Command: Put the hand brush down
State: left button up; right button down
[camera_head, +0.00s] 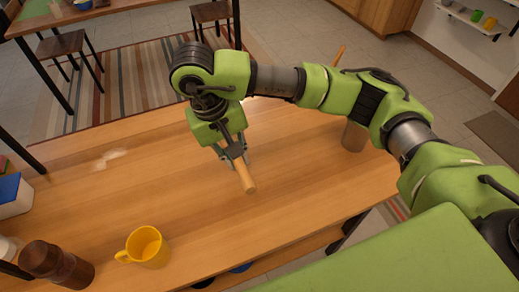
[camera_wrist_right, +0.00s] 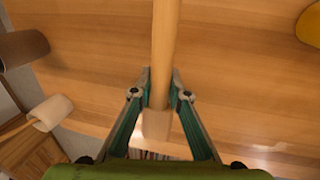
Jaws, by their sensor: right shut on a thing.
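My right gripper (camera_head: 234,160) is over the middle of the wooden table (camera_head: 290,170), shut on the hand brush. The brush's pale wooden handle (camera_head: 246,178) sticks out from the fingers toward the front of the table. In the right wrist view the handle (camera_wrist_right: 164,40) runs up from between the fingertips (camera_wrist_right: 160,85), with a wider, paler part (camera_wrist_right: 156,122) between the fingers. The rest of the brush is hidden by the gripper. I cannot tell whether it touches the tabletop. My left gripper is not in view.
A yellow mug (camera_head: 148,247) and a brown bottle (camera_head: 57,264) stand at the front left. A blue-and-white box (camera_head: 13,194) is at the left edge. A pale powder patch (camera_head: 110,158) lies left of the gripper. A brownish cylinder (camera_head: 353,136) stands at the right.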

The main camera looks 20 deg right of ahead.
jog(key=w+d+f+p, duration=0.1)
jog(key=w+d+f, duration=0.1)
jog(key=w+d, duration=0.15)
jog(key=p, duration=0.1)
send_over(261, 162)
jog(key=a, duration=0.2)
jog(key=x, duration=0.5)
jog(key=shift+s+a, duration=0.3)
jog(key=shift+w+d+f, duration=0.25)
jog(key=shift+d+f, duration=0.05)
jog(key=shift+f, duration=0.2)
jog(key=shift+p+x, duration=0.85)
jog(key=shift+x, duration=0.3)
jog(key=shift+w+a+f, duration=0.1)
jog(key=shift+a+f, duration=0.05)
jog(key=shift+f, duration=0.65)
jog(key=c, duration=2.2)
grip_release()
jog(key=shift+r, duration=0.1)
